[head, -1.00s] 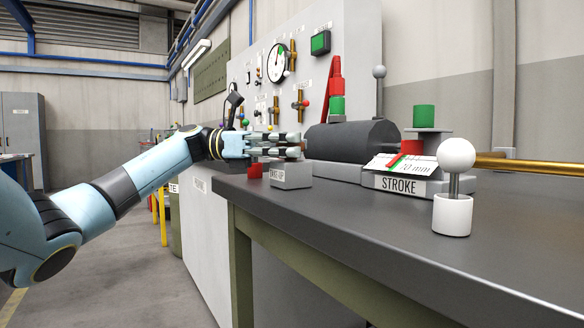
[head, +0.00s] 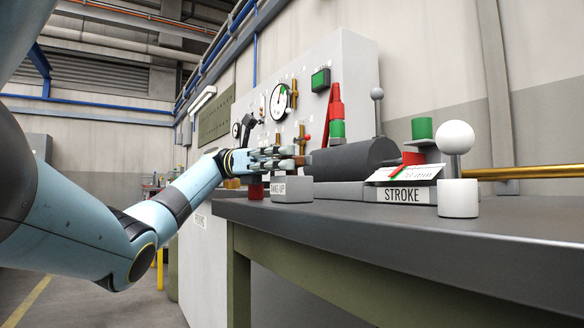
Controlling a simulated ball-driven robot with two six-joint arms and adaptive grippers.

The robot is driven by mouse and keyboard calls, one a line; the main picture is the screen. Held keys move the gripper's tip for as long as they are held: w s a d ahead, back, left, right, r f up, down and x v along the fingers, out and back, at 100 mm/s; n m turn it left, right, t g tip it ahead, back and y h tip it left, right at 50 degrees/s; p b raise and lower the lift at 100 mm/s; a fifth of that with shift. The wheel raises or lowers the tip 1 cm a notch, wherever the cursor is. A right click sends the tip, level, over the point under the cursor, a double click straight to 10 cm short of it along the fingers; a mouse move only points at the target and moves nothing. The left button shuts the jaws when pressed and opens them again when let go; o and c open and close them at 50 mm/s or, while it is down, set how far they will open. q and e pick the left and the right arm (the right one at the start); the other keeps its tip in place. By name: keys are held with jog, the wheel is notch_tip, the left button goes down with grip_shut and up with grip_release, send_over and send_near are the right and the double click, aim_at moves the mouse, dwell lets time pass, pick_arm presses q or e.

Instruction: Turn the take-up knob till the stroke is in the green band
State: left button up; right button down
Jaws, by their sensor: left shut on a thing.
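My left gripper (head: 292,158) reaches in from the left above the grey block labelled TAKE-UP (head: 293,189). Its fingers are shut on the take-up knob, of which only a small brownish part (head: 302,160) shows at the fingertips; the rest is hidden. The stroke gauge (head: 425,173) is a tilted white card with a scale, behind the STROKE label (head: 403,196). Red and green show at its left part, but I cannot tell exactly where its pointer stands against the green band. My right gripper is not in view.
The dark cylinder (head: 352,160) lies just right of my gripper. A white ball-topped lever (head: 455,138) stands at the right. A red piece (head: 256,190) is left of the TAKE-UP block. A grey panel with a dial (head: 280,101) rises behind. The front bench top (head: 400,228) is clear.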

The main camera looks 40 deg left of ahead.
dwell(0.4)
pick_arm(q)
jog(key=o, duration=1.1)
jog(key=shift+o, duration=0.2)
notch_tip(320, 180, up, 10)
